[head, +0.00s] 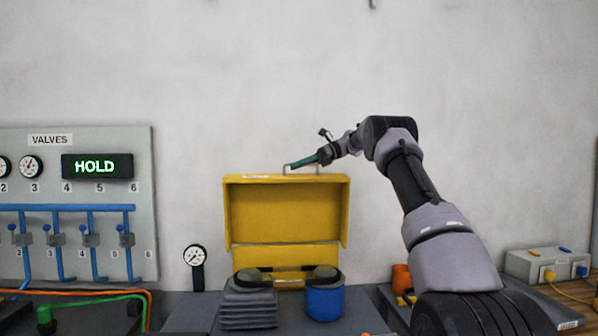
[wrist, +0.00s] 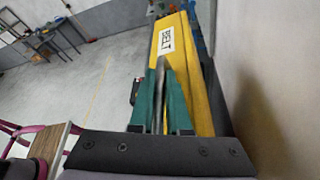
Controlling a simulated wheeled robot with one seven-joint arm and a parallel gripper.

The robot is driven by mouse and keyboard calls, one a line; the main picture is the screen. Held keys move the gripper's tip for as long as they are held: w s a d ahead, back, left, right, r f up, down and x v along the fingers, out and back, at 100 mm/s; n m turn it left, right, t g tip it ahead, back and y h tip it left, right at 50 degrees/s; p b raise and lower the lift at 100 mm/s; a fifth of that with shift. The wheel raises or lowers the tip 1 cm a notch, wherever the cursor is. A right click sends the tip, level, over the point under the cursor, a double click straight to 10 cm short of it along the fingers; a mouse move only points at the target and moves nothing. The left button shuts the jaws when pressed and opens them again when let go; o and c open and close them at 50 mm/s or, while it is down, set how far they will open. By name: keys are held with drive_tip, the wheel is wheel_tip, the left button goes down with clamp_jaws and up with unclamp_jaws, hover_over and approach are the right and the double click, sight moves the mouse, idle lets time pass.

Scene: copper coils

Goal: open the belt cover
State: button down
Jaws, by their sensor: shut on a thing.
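The yellow belt cover (head: 285,212) stands raised, its hollow inside facing the head camera, above a lower yellow back part (head: 285,256). A thin grey handle (head: 318,163) sticks up from its top edge. My gripper (head: 291,167), with teal fingers, reaches the handle from the right. In the wrist view, the fingers (wrist: 160,78) are shut on the grey handle bar, close to the cover's yellow face (wrist: 203,95) with its "BELT" label (wrist: 168,44). Below the cover, a dark belt (head: 287,269) runs between two rounded ends. The cover's hinge is not clearly visible.
A grey ribbed block (head: 248,306) and a blue cylinder (head: 325,302) stand below the belt. A gauge (head: 194,256) stands to the left, near the valve panel (head: 100,165) showing "HOLD". A grey socket box (head: 548,264) is at right. The wall behind is bare.

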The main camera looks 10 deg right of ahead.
drive_tip(key=shift+w+d, duration=0.1)
drive_tip(key=shift+w, duration=0.4)
drive_tip(key=c, duration=0.9)
unclamp_jaws()
drive_tip(key=v, duration=0.7)
drive_tip(key=shift+d, duration=0.2)
drive_tip(key=shift+r, duration=0.1)
